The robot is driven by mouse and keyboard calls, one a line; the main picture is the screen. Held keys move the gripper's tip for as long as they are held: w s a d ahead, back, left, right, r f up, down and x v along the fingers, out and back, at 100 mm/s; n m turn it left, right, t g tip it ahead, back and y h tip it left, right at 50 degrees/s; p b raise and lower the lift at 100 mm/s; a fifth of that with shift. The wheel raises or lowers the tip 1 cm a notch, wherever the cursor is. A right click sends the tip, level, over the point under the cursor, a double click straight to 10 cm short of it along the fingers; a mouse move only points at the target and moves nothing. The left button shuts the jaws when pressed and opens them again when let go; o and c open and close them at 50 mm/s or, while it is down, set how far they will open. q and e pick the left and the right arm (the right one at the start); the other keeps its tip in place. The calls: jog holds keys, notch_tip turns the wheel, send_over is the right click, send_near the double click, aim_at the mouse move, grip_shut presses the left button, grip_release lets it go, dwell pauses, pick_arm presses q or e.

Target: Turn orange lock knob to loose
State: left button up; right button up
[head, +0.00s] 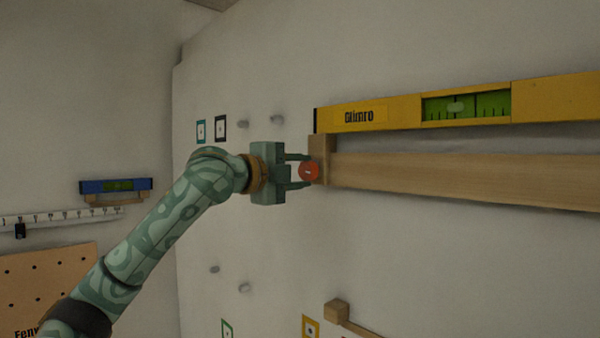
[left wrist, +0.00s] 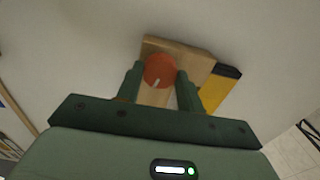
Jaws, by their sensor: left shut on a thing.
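The orange lock knob (head: 309,171) is on the left end of a wooden rail (head: 450,180) fixed to the wall. It has a short pale mark on its face. My left gripper (head: 302,171) reaches it from the left, with one finger above and one below the knob. In the left wrist view the knob (left wrist: 159,71) sits between the tips of my two green fingers (left wrist: 159,84), and its pale mark points down and slightly left. The left gripper is shut on the knob. My right gripper does not show.
A yellow spirit level (head: 400,113) lies along the top of the rail. Grey pegs (head: 277,118) and small framed markers (head: 220,128) are on the wall to the left. Another wooden block (head: 336,312) is lower down. A blue level (head: 115,185) hangs on the left wall.

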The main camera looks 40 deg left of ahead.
pick_arm(q)
jog(key=n, duration=0.5)
jog(key=shift+n, duration=0.3)
jog(key=n, duration=0.4)
jog(key=shift+f, duration=0.1)
jog(key=n, duration=0.5)
jog(key=shift+w+f+n, duration=0.1)
jog(key=shift+n, duration=0.3)
jog(key=n, duration=0.4)
jog(key=shift+f, duration=0.1)
jog(key=shift+n, duration=0.3)
jog(key=o, duration=1)
jog(key=shift+s+a+r, duration=0.1)
jog(key=shift+s+r, duration=0.1)
